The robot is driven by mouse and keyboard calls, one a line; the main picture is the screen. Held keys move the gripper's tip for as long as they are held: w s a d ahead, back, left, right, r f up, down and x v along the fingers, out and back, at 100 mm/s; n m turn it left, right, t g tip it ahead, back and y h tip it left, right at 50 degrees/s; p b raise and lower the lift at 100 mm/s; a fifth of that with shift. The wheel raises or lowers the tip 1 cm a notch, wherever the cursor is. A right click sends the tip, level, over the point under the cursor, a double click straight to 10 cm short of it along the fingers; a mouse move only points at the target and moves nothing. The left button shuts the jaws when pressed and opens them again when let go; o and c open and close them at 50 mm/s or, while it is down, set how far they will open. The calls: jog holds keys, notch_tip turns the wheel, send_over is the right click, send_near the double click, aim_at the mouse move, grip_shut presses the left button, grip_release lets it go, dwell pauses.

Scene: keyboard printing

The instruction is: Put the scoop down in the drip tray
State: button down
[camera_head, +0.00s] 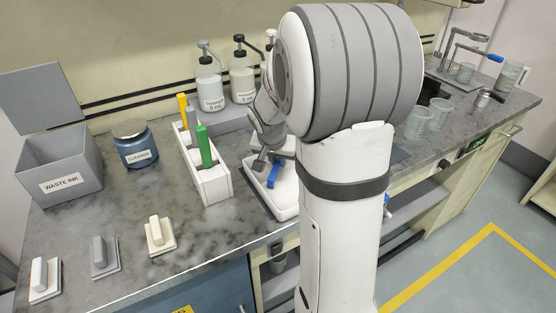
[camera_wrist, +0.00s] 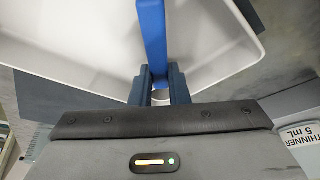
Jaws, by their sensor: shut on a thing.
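The scoop shows as a blue handle (camera_head: 273,172) over the white drip tray (camera_head: 284,213) in the head view. In the wrist view the blue handle (camera_wrist: 152,35) runs up from between my fingers, and the tray (camera_wrist: 75,62) fills much of the space behind it. My gripper (camera_wrist: 158,82) is shut on the handle. My gripper (camera_head: 262,158) is over the tray in the head view, partly covered by my arm. The scoop's bowl is not clear, and I cannot tell if the scoop touches the tray floor.
A white rack (camera_head: 213,187) with yellow and green handles stands left of the tray. Pump bottles (camera_head: 209,82) stand behind it. A cleaning jar (camera_head: 135,148), a waste ink bin (camera_head: 60,170) and several small blocks (camera_head: 160,237) are further left. Clear cups (camera_head: 418,122) stand right of my arm.

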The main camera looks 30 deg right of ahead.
jog(key=shift+r, duration=0.1)
jog(key=shift+f, duration=0.25)
jog(key=c, duration=1.4)
grip_release()
jog(key=shift+r, duration=0.1)
jog(key=v, duration=1.1)
jog(key=s+a+f+n+y, duration=0.1)
jog(key=s+a+n, duration=0.2)
jog(key=s, duration=0.3)
jog(key=s+a+f+n+y, duration=0.1)
jog(key=s+a+n, duration=0.2)
jog(key=s+a, duration=0.2)
jog(key=s+a+f+n+g+y, duration=0.1)
jog(key=s+a+n, duration=0.1)
jog(key=s, duration=0.4)
jog(key=shift+s+a+f+n+p, duration=0.15)
jog(key=shift+s+a+n, duration=0.05)
jog(key=shift+a, duration=0.25)
jog(key=shift+s+a+f+n+p, duration=0.15)
jog(key=shift+s+a+f+n, duration=0.05)
jog(key=shift+a, duration=0.25)
